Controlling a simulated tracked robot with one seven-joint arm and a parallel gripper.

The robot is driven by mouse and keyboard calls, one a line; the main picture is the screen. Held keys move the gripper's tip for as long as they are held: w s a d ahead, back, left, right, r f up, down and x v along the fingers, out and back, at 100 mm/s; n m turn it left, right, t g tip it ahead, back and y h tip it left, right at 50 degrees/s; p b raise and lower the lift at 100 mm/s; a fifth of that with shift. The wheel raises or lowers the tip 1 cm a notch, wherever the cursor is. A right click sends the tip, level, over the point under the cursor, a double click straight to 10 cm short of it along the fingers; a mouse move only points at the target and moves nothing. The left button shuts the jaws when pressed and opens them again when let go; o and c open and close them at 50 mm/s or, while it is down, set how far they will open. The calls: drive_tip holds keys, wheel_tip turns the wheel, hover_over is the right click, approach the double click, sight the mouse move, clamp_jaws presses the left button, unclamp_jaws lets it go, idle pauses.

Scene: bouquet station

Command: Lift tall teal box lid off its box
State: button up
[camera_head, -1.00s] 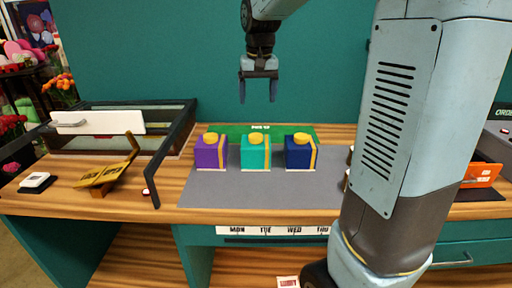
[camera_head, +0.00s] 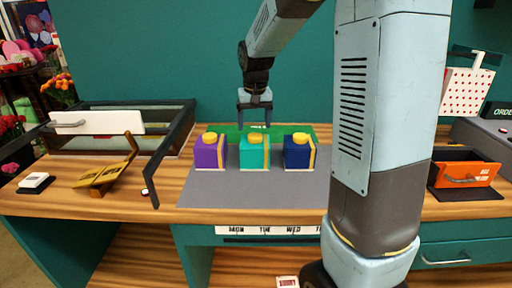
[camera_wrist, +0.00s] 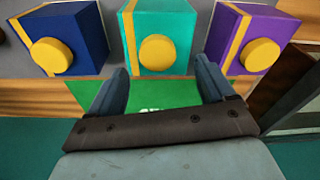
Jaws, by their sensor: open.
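The tall teal box (camera_head: 253,156) stands upright in the middle of a row of three, with a round yellow knob (camera_head: 253,138) on top and a yellow band down one side. My gripper (camera_head: 255,124) is open and points down, just above and slightly behind the teal box. In the wrist view the teal box (camera_wrist: 175,25) and its knob (camera_wrist: 157,52) lie ahead, between the lines of my fingertips (camera_wrist: 165,75). The fingers are empty and apart from the knob. The seam between lid and box cannot be made out.
A purple box (camera_head: 209,155) stands close on the left and a navy box (camera_head: 298,155) close on the right. They rest on a grey mat (camera_head: 255,190), clear in front. A green mat (camera_head: 230,129) lies behind.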

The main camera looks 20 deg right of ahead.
sight(255, 136)
drive_tip(key=shift+w+d+f, duration=0.1)
drive_tip(key=shift+f, duration=1.05)
drive_tip(key=shift+d+f, duration=0.1)
drive_tip(key=shift+f, duration=1.05)
drive_tip(key=shift+c, duration=0.3)
drive_tip(key=c, duration=1.4)
